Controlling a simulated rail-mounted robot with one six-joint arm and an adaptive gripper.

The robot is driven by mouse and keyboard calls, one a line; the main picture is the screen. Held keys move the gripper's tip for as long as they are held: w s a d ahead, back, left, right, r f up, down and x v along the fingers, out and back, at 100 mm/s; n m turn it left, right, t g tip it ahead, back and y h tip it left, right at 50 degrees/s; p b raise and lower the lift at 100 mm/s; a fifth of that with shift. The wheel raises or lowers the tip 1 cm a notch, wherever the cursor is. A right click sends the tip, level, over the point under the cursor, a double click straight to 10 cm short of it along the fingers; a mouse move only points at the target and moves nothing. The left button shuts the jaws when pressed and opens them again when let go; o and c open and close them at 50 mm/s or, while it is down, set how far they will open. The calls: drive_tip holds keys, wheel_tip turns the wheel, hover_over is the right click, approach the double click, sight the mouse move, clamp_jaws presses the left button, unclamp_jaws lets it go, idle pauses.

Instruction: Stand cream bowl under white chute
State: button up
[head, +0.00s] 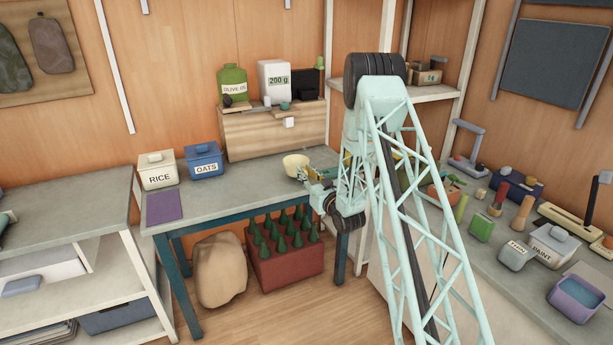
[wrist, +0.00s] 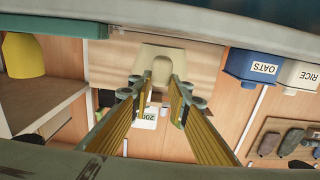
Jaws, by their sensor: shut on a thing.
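The cream bowl (head: 295,162) is at the back of the grey workbench, before the wooden cabinet; it also shows in the wrist view (wrist: 162,57). My gripper (head: 301,174) is shut on the bowl's near side, its two fingertips in the wrist view (wrist: 160,79) meeting the rim. The bowl looks upright and close above the bench top; I cannot tell if it touches. A small white fitting, apparently the white chute (head: 289,122), sticks out from the cabinet front, above and behind the bowl. The bowl is lower and nearer than it.
A purple mat (head: 164,206) lies front left. The bench between oats box and bowl is clear.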

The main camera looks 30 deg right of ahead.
sight(301, 162)
drive_tip(key=shift+w+d, duration=0.45)
drive_tip(key=shift+w, duration=1.5)
drive_tip(key=shift+w+d, duration=0.5)
drive_tip(key=shift+w, duration=1.5)
drive_tip(key=shift+w+d, duration=0.45)
drive_tip(key=shift+w, duration=1.5)
drive_tip(key=shift+w+d+f, duration=0.1)
drive_tip(key=shift+w+d, duration=0.05)
drive_tip(key=shift+w, duration=0.6)
drive_tip(key=shift+w+d, duration=0.15)
drive_tip(key=shift+w, duration=0.55)
drive_tip(key=shift+f, duration=0.6)
drive_tip(key=shift+f, duration=0.5)
drive_tip(key=o, duration=1.1)
drive_tip(key=shift+s, duration=0.1)
drive_tip(key=shift+s+f, duration=0.1)
drive_tip(key=shift+s, duration=5.8)
